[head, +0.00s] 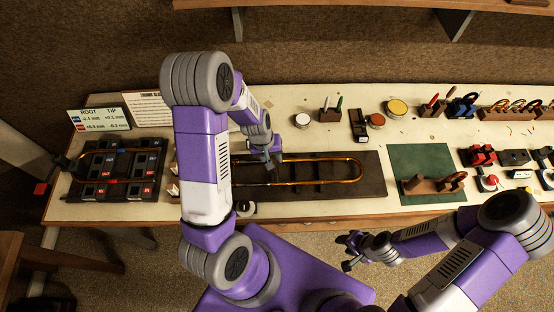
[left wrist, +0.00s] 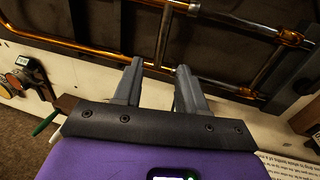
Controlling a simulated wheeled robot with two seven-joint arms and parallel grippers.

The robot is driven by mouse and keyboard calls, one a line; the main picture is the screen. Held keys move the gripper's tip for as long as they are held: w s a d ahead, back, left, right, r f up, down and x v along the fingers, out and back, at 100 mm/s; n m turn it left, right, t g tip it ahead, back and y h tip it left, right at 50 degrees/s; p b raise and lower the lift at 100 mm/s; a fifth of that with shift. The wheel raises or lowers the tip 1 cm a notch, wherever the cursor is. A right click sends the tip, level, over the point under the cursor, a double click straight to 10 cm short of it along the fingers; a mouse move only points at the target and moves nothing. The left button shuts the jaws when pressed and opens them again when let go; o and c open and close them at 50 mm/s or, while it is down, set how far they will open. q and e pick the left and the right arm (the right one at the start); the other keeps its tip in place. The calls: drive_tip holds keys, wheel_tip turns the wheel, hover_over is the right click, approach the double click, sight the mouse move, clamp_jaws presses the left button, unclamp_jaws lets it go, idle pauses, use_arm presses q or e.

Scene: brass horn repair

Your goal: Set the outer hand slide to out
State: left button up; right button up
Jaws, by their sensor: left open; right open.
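The brass hand slide (head: 325,182) lies as a long U in a dark tray (head: 375,180), its closed bend to the right. My left gripper (head: 272,160) is open and empty above the slide's left part. In the left wrist view the open fingers (left wrist: 160,68) point toward a brass tube (left wrist: 95,47) of the slide. A cross brace (left wrist: 163,35) lines up with the gap between the fingertips; I cannot tell whether they touch. My left arm hides the slide's left end in the head view. My right gripper (head: 352,251) is open and empty, in front of the bench.
A dark board (head: 100,195) with labelled blocks sits at the left, with cards (head: 100,119) behind it. A green mat (head: 420,160) with a wooden holder lies right of the tray. Jars and tool racks (head: 511,112) line the back and right.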

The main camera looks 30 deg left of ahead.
use_arm(q)
drive_tip(key=f, duration=0.3)
drive_tip(key=d+f, duration=0.1)
drive_tip(key=f, duration=0.1)
drive_tip(key=shift+w, duration=0.25)
clamp_jaws()
